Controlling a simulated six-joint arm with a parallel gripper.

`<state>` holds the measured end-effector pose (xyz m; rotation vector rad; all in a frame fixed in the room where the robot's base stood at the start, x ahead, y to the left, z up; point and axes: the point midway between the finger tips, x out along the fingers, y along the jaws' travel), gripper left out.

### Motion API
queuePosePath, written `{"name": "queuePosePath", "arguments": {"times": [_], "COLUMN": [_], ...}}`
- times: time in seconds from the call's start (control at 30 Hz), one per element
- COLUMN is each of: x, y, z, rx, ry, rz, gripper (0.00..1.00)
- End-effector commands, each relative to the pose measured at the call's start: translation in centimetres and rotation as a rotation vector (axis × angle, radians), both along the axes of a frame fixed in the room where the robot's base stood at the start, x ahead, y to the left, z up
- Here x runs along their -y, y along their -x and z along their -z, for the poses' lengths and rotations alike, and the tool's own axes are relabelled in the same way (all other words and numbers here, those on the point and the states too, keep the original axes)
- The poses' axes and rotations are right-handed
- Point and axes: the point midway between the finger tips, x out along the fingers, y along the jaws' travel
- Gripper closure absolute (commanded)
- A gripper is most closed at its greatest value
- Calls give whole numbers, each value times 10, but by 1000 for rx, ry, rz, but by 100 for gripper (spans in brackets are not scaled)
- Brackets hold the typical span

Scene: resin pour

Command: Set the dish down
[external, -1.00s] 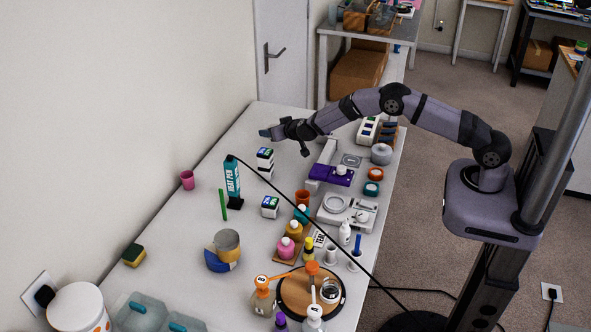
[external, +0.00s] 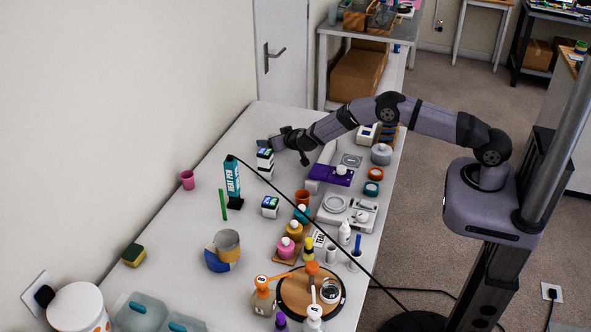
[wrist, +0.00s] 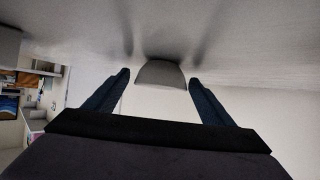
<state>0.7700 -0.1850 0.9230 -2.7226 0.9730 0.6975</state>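A small grey dish (wrist: 160,75) shows between my two fingertips in the wrist view, where the table surface fills the top of the picture. Its flat rim faces away from the table and its rounded underside faces the table. Whether it touches the table cannot be told. My gripper (external: 266,143) is low over the far left part of the table. Its blue fingers stand apart, one on each side of the dish, with a thin gap visible on the left. The dish cannot be made out in the external view.
Stacked labelled boxes (external: 265,165) and a teal heat pen box (external: 232,178) stand just in front of my gripper. A black cable crosses the table. The far left table surface (external: 235,135) is bare.

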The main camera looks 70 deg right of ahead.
Motion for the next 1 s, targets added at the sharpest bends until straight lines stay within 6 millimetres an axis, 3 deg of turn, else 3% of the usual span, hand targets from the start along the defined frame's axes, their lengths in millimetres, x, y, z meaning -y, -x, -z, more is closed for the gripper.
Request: {"name": "queuePosePath", "arguments": {"times": [0.37, 0.67, 1.0], "x": [-3, -17, -17], "y": [2, 20, 20], "z": [-6, -18, -72], "rx": [1, 1, 4], "ry": [1, 1, 0], "rz": [-1, -2, 0], "gripper": [24, 24, 24]}}
